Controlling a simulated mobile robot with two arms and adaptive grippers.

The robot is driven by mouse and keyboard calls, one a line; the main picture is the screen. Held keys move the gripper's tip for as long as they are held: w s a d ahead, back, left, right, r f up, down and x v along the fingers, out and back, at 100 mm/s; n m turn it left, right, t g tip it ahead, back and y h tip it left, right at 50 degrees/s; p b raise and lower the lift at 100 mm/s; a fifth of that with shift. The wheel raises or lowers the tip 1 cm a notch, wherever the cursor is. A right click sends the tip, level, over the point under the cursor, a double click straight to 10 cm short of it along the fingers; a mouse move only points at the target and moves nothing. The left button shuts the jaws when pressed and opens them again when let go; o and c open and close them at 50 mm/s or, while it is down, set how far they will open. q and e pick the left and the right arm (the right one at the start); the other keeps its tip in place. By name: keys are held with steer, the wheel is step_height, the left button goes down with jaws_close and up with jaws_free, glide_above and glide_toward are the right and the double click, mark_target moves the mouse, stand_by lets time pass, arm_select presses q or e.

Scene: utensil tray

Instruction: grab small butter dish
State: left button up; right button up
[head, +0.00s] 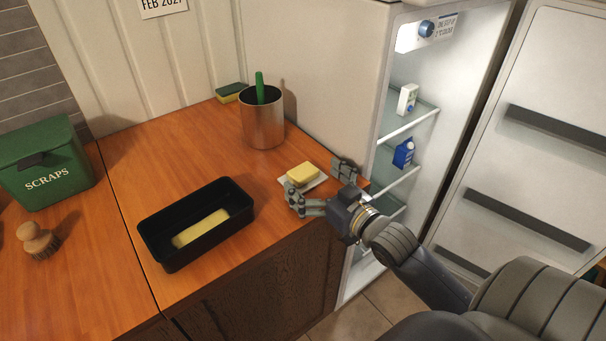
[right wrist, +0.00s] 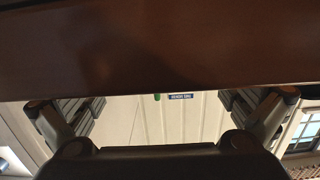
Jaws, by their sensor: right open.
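The small butter dish (head: 317,181) is a white plate with a yellow block of butter (head: 303,172) on it. It sits near the counter's right front edge in the head view. My right gripper (head: 318,184) is open and empty, reaching in from the right. One finger shows at the dish's near left side and the other to its right; I cannot tell if either touches it. In the right wrist view, the open fingers (right wrist: 160,112) show at both sides, and the dish cannot be made out. My left gripper is not in view.
A black tray (head: 158,254) with a yellow piece inside lies left of the dish. A metal utensil holder (head: 263,125) stands behind, beside a sponge (head: 229,93). The open fridge (head: 456,95) is at right. A green scraps bin (head: 45,170) and brush (head: 36,238) are left.

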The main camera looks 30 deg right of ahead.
steer(key=shift+w, duration=0.95)
steer(key=c, duration=1.2)
